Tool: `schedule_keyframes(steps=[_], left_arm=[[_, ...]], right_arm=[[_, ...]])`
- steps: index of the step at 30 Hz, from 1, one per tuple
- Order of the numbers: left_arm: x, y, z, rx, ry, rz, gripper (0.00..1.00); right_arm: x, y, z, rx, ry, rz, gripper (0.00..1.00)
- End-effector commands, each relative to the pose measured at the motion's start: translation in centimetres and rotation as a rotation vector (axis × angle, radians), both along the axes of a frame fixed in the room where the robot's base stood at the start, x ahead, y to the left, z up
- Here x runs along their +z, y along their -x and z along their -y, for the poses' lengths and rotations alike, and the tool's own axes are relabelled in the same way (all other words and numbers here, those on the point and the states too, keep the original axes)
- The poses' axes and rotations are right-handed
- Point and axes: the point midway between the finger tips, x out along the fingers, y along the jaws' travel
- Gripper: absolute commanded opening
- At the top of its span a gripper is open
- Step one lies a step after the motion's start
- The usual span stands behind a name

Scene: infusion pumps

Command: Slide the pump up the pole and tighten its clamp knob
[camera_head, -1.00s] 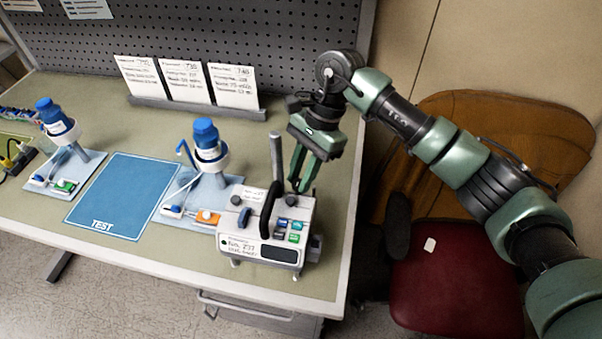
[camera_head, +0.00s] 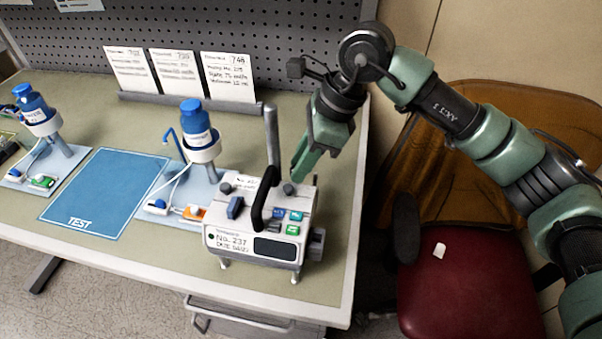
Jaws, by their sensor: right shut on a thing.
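The pump (camera_head: 226,240) is a pale box with a black carry handle (camera_head: 265,204), coloured buttons and a label on its front. It stands upright near the table's right end. A short grey pole (camera_head: 271,138) rises behind it. My right gripper (camera_head: 299,172) reaches down behind the pump's top right edge, just right of the pole. Its green fingers are shut on a part at the pump's back. The fingertips and the held part are hidden by the pump, so I cannot tell whether it is the clamp knob. My left gripper is out of view.
Two stands with blue bottles (camera_head: 196,118) (camera_head: 35,104) stand left of the pump. A blue TEST mat (camera_head: 105,193) lies between them. Cards (camera_head: 175,75) stand in a rack behind. A chair with a red seat (camera_head: 465,275) is beyond the table's right edge.

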Motion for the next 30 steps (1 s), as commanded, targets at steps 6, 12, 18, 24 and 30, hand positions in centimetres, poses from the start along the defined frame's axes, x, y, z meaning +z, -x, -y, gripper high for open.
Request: schedule_keyframes(steps=[6,12,18,24,30], left_arm=[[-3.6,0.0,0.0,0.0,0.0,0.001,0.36],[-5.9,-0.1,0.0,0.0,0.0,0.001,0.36],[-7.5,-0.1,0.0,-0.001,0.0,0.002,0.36],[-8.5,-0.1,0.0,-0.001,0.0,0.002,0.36],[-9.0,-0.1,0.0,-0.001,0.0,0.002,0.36]], right_arm=[[-0.5,0.1,0.0,-0.205,-0.001,0.007,0.0],[-0.4,0.3,-0.1,-0.378,-0.002,0.006,0.0],[-0.3,0.3,-0.1,-0.519,-0.001,0.004,0.0],[-0.1,0.4,-0.2,-0.61,-0.002,0.003,0.0],[0.0,0.5,-0.2,-0.654,-0.001,0.001,0.0]])
